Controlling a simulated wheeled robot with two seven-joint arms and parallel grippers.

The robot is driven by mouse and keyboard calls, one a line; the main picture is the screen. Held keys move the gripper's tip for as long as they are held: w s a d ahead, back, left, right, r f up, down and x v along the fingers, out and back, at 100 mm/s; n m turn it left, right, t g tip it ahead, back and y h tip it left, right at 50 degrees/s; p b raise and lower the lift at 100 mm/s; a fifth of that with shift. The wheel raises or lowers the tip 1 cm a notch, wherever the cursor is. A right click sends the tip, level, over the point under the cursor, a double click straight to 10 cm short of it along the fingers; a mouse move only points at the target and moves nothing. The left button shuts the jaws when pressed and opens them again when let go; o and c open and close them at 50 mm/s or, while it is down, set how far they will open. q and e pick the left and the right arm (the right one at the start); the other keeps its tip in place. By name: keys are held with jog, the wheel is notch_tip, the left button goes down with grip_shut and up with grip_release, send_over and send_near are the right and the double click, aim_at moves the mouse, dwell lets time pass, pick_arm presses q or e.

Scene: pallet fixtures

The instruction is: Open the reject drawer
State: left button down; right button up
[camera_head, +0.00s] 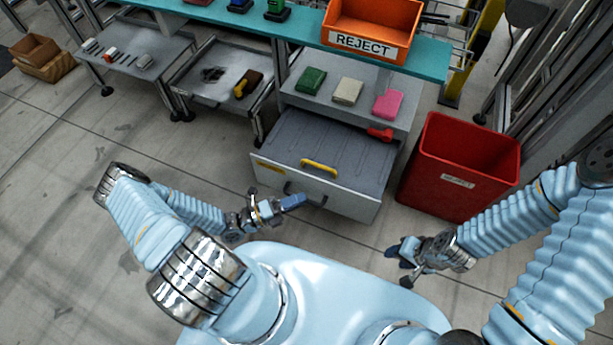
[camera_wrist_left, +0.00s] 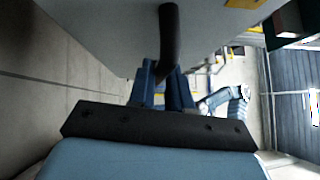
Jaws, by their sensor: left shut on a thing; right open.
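The reject drawer (camera_head: 265,168) is a grey drawer in a low cabinet, pulled out toward me with its ribbed grey floor showing. A yellow curved piece (camera_head: 319,168) lies at its front part. My left gripper (camera_head: 300,200) is at the drawer's front panel and is shut on the dark bar handle (camera_wrist_left: 168,40), which passes between its fingers in the left wrist view. Much of the handle is hidden by the gripper in the head view. My right gripper (camera_head: 402,252) is open and empty, apart from the drawer, in front of the red bin.
A red bin (camera_head: 455,190) stands on the floor right of the drawer. Green, beige and pink blocks (camera_head: 348,91) rest on the cabinet top (camera_head: 295,95). An orange REJECT tray (camera_head: 375,20) is on the teal shelf above. A red item (camera_head: 380,133) lies at the drawer's back right.

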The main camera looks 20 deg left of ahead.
pick_arm(q)
jog(key=s, duration=0.6)
jog(key=shift+s+a, duration=0.15)
jog(key=shift+a, duration=0.05)
jog(key=c, duration=1.1)
grip_release()
jog(key=b+v, duration=0.1)
jog(key=v, duration=1.3)
jog(key=shift+f, duration=0.1)
